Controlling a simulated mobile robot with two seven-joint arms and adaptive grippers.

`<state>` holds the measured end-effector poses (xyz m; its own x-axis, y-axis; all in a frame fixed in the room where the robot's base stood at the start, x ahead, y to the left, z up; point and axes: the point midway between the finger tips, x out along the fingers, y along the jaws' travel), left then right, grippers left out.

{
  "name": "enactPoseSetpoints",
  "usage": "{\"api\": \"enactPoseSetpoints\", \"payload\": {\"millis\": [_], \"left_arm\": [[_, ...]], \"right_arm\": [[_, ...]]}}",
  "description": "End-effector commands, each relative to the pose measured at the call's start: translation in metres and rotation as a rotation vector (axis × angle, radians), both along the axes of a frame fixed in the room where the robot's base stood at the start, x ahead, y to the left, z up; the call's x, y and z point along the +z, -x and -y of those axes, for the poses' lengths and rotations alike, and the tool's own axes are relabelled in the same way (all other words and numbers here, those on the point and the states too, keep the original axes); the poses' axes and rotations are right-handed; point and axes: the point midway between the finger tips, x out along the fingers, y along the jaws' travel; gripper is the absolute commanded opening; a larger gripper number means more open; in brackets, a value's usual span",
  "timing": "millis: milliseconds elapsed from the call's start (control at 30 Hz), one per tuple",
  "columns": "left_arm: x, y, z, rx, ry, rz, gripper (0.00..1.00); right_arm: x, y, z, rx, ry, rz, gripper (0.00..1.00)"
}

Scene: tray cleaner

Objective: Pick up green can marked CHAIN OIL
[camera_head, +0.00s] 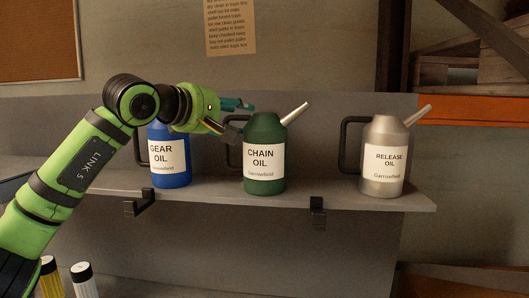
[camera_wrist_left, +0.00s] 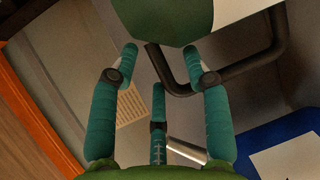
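The green can marked CHAIN OIL (camera_head: 264,185) stands upright on the grey shelf, between a blue and a silver can. Its pale spout points up right, and its dark handle is on its left. My left gripper (camera_head: 238,116) is at the can's upper left, by the handle, partly hidden by its own wrist. In the left wrist view, its teal fingers (camera_wrist_left: 160,58) are spread and empty. The can's green body (camera_wrist_left: 160,18) is just beyond the fingertips, and the dark handle (camera_wrist_left: 270,55) passes close to the right finger; contact cannot be told. My right gripper is not in view.
The blue GEAR OIL can (camera_head: 171,179) stands left, partly behind my left arm. The silver RELEASE OIL can (camera_head: 382,187) stands right, with free shelf (camera_head: 322,188) between it and the green can. A back panel rises behind; brackets hang below the shelf edge.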

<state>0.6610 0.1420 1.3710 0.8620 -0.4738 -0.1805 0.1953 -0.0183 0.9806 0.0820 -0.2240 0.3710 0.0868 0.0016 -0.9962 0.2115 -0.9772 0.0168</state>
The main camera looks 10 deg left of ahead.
Motion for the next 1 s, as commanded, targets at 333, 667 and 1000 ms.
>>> {"api": "enactPoseSetpoints", "payload": {"millis": [333, 667, 1000], "left_arm": [[0.006, 0.002, 0.0, -0.002, 0.008, 0.011, 0.0], [0.013, 0.002, 0.0, -0.001, 0.007, 0.012, 0.0], [0.05, 0.003, 0.0, -0.001, 0.009, 0.012, 0.0]], "right_arm": [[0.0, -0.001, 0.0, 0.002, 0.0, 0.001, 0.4], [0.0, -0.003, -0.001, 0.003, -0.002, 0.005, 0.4], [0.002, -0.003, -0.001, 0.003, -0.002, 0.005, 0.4]]}}
